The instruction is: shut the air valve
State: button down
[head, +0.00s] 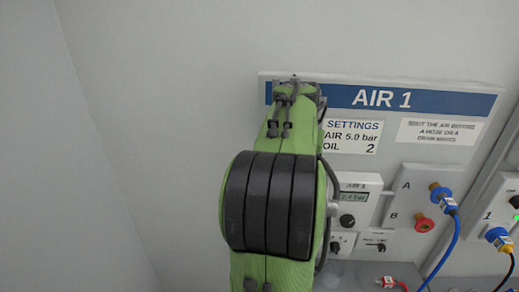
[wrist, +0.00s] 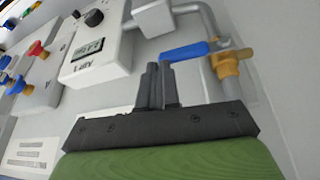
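In the head view my green and black arm hides the valve and the gripper.
The AIR 1 panel (head: 383,97) carries a settings label (head: 350,137), a regulator box with a display (head: 356,197), and a port block (head: 418,205) with blue and red fittings. A blue hose (head: 446,244) hangs at right. Bare wall lies left.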

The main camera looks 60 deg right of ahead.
jog(key=shift+s+f, duration=0.15)
jog(key=shift+f, duration=0.3)
jog(key=shift+s+a+f, duration=0.1)
jog(key=shift+f, duration=0.1)
notch_tip(320, 180, up, 6)
jog(key=p, duration=0.5)
jog(key=s+r, duration=0.3)
jog(key=s, duration=0.6)
jog(key=shift+d+r, duration=0.25)
jog(key=shift+w, duration=0.2)
